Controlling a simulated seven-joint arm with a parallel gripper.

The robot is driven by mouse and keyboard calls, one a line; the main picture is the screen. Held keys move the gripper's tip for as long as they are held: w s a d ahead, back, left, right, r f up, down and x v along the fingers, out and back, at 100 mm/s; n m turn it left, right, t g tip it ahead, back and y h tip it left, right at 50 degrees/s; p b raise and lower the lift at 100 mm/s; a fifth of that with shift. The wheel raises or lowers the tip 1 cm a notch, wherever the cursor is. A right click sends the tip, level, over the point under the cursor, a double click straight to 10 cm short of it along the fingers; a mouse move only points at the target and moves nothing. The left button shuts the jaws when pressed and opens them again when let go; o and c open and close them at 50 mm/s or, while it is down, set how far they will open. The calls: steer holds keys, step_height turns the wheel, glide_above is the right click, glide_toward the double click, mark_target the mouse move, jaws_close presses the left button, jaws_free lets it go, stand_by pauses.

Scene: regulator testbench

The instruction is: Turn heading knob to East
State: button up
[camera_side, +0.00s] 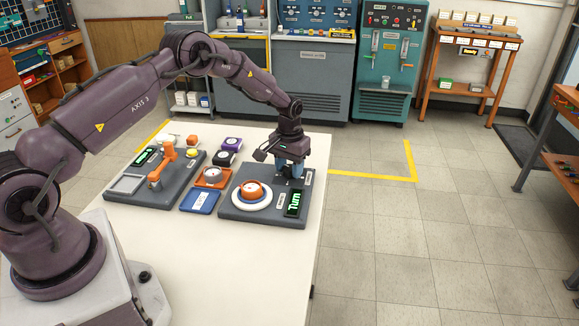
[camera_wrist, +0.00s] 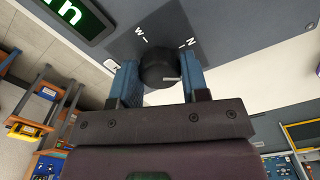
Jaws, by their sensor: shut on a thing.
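The heading knob (camera_wrist: 160,68) is black and round and sits on a dark grey panel (camera_wrist: 250,20). In the wrist view a light pointer line on it points to the right, toward the right finger. Labels "W" (camera_wrist: 140,32) and "N" (camera_wrist: 187,43) show beyond the knob; any "E" label cannot be seen. My gripper (camera_wrist: 160,82) has its blue fingers shut on the knob from both sides. In the side view my gripper (camera_side: 291,171) points down at the back right of the right-hand panel (camera_side: 228,207), mostly hiding the knob.
A green-lit display (camera_side: 293,204) reading "Turn" is close in front of my gripper. An orange dial with a white ring (camera_side: 239,202) is to its left. A second panel with an orange lever (camera_side: 168,153) and several small items stand farther left. The table (camera_side: 200,270) is bare in front.

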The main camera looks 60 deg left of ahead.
mark_target(289, 167)
steer(key=m, duration=0.5)
steer(key=shift+m, duration=0.4)
steer(key=m, duration=0.5)
steer(key=shift+r, duration=0.1)
steer(key=shift+m, duration=0.3)
steer(key=o, duration=0.9)
step_height(289, 167, up, 13)
steer(key=shift+f, duration=0.1)
